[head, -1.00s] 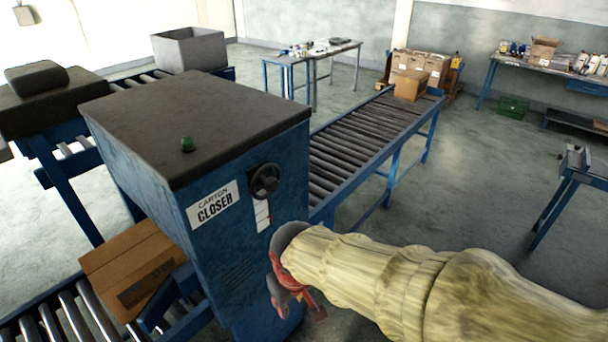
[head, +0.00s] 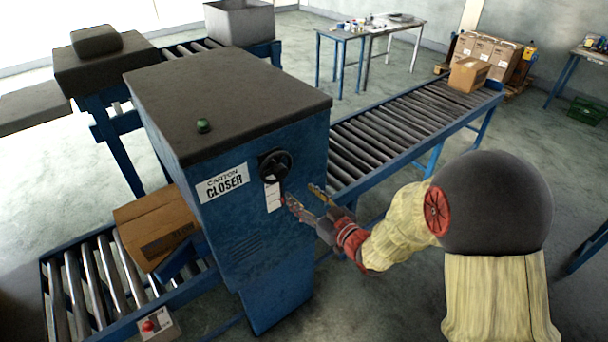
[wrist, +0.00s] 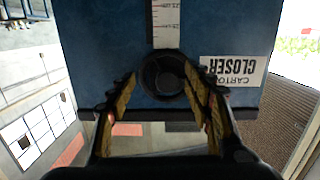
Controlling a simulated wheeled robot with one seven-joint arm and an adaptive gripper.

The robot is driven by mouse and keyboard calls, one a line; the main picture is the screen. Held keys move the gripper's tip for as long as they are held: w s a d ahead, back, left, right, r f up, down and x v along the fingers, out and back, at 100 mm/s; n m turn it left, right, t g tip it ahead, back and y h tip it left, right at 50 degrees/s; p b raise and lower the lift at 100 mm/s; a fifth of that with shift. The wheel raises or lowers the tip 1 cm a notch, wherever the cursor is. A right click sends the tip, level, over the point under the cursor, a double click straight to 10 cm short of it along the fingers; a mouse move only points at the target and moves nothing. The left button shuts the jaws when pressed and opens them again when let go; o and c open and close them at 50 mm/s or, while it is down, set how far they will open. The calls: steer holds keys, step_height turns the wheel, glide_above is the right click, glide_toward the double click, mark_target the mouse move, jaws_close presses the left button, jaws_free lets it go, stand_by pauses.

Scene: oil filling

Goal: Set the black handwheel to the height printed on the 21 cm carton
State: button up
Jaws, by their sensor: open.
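The black handwheel (head: 275,165) is on the front face of the blue carton closer (head: 262,215), above a white scale strip (head: 272,197). My gripper (head: 302,196) is open just in front of that face, to the lower right of the wheel. In the wrist view the handwheel (wrist: 163,76) sits between and beyond the two open fingers (wrist: 165,88), with no contact that I can make out. The scale (wrist: 165,22) shows there with marks too small to read surely. A brown carton (head: 158,226) rests at the closer's left side; its print is not legible.
A roller conveyor (head: 400,135) runs from the closer to the back right, with a carton (head: 468,74) at its far end. Floor on the right is open.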

mark_target(283, 175)
steer(key=shift+t+y, duration=0.4)
steer(key=shift+t, duration=0.1)
steer(key=w+a+r, duration=0.1)
steer(key=w, duration=0.1)
steer(key=w+a, duration=0.2)
steer(key=w+a+r, duration=0.1)
steer(key=w+a, duration=0.1)
steer(key=shift+w+a+r, duration=0.1)
steer(key=shift+a+r, duration=0.15)
steer(key=shift+r, duration=0.05)
steer(key=shift+c, duration=0.2)
steer(key=c, duration=1.1)
